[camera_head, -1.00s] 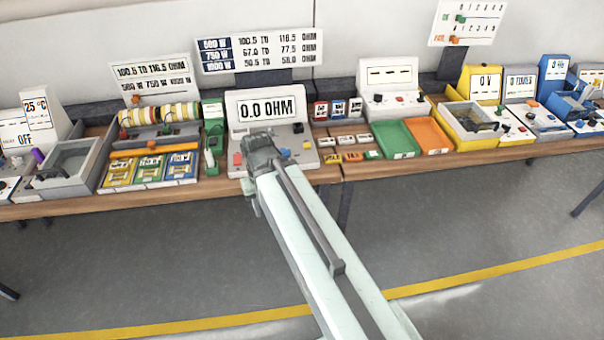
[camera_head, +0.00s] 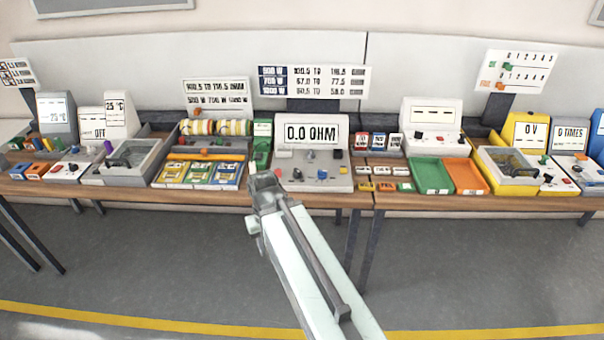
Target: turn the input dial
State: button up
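A grey ohm meter (camera_head: 346,178) stands on the bench in front of my arm, and its screen (camera_head: 311,132) reads 0.0 OHM. On its sloped panel are a small grey knob (camera_head: 311,155), a blue knob (camera_head: 321,174), a red piece (camera_head: 278,173) and a black piece (camera_head: 337,155). No label that I can read marks any of them as the input dial. My gripper (camera_head: 262,183) is at the meter's front left corner, seen from behind. Its fingertips are not clear, so I cannot tell whether it is open or touches anything.
Left of the meter are a green device (camera_head: 262,142) and a tray (camera_head: 163,183) of yellow, green and blue packs. To the right lie small labelled blocks, a green tray (camera_head: 432,190) and an orange tray (camera_head: 465,190). Grey floor is clear before the bench (camera_head: 345,199).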

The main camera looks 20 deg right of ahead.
aim_at(322, 175)
jog(key=u, duration=0.35)
jog(key=i, duration=1.5)
